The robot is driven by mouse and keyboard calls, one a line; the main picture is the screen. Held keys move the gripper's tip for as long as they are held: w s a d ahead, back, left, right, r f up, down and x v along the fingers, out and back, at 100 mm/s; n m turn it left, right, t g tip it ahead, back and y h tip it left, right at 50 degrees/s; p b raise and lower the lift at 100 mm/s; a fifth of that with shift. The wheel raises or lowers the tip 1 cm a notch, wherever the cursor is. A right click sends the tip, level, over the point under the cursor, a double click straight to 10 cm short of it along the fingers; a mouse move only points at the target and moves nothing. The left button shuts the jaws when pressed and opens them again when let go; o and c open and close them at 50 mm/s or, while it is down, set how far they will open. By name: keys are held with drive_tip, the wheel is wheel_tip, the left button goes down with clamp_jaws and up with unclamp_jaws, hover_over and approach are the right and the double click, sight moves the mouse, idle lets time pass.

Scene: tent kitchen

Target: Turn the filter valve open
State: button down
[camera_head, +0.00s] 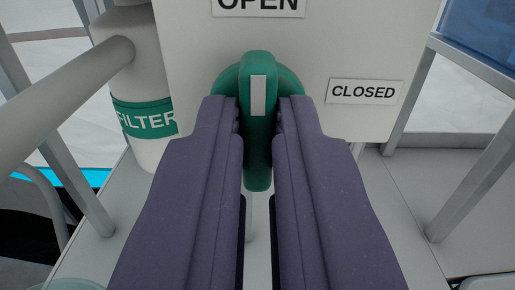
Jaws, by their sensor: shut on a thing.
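The green filter valve handle (258,62) sits on a pale panel (330,45), with a white stripe on its upper part. The handle stands upright in the picture, its stripe toward the OPEN label (258,5) above. The CLOSED label (364,92) is to the right of the handle. My gripper (258,120) has its two purple fingers on the left and right sides of the handle, shut on it. The fingers hide parts of the handle's round base.
A white canister (135,75) with a green FILTER band stands left of the panel, with a thick pale pipe (60,95) in front of it. Grey metal frame posts (475,185) flank the panel. A pale counter surface (110,255) lies below.

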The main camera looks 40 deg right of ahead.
drive_tip(key=shift+f, duration=0.15)
drive_tip(key=c, duration=1.2)
unclamp_jaws()
drive_tip(key=p+v, duration=0.2)
drive_tip(key=v, duration=0.5)
drive_tip(key=shift+s+a, duration=0.25)
drive_tip(key=shift+s, duration=0.1)
